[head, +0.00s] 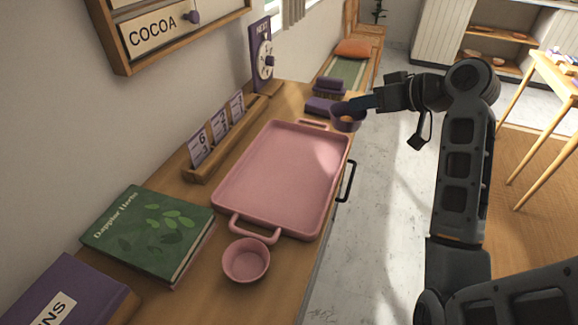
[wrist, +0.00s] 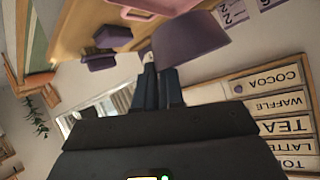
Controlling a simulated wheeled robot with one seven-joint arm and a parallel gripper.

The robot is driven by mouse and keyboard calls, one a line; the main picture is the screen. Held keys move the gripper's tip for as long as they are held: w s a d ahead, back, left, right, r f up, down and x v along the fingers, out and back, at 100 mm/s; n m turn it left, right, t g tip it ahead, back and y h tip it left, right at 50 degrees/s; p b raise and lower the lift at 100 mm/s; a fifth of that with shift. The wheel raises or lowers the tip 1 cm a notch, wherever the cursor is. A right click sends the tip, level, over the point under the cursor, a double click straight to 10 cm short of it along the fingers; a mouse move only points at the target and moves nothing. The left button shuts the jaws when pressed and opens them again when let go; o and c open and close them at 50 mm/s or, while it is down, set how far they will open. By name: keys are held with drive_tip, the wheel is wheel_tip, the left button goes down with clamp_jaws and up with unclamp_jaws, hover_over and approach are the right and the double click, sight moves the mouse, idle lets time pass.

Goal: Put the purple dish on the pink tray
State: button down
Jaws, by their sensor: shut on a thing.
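The purple dish (head: 346,121) is at the far right end of the counter, beyond the far handle of the pink tray. Something orange shows inside it. My gripper (head: 363,103) is shut on the dish's rim from the right. In the wrist view the dish (wrist: 190,42) fills the space at the tips of my gripper (wrist: 158,68). The pink tray (head: 285,170) lies flat and empty in the middle of the counter, and its edge shows at the top of the wrist view (wrist: 150,10). I cannot tell whether the dish touches the counter.
A pink bowl (head: 246,262) stands by the tray's near handle. A green book (head: 150,232) and a purple book (head: 68,297) lie at left. A wooden card holder (head: 215,143) runs along the wall side. Purple blocks (head: 322,104) sit behind the dish.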

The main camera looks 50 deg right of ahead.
drive_tip(key=w+a+f, duration=0.4)
drive_tip(key=w+a, duration=0.1)
drive_tip(key=w+a+f+p, duration=0.1)
drive_tip(key=w+a+f, duration=0.1)
drive_tip(key=w, duration=0.1)
drive_tip(key=shift+w+a+f, duration=0.1)
drive_tip(key=shift+a+f, duration=0.1)
drive_tip(key=shift+f, duration=0.15)
drive_tip(key=shift+w+f, duration=0.1)
drive_tip(key=shift+f, duration=0.1)
drive_tip(key=shift+a+f, duration=0.1)
drive_tip(key=shift+f, duration=1.8)
drive_tip(key=shift+f, duration=0.1)
drive_tip(key=c, duration=1.7)
unclamp_jaws()
drive_tip(key=o, duration=0.4)
drive_tip(key=shift+o, duration=0.2)
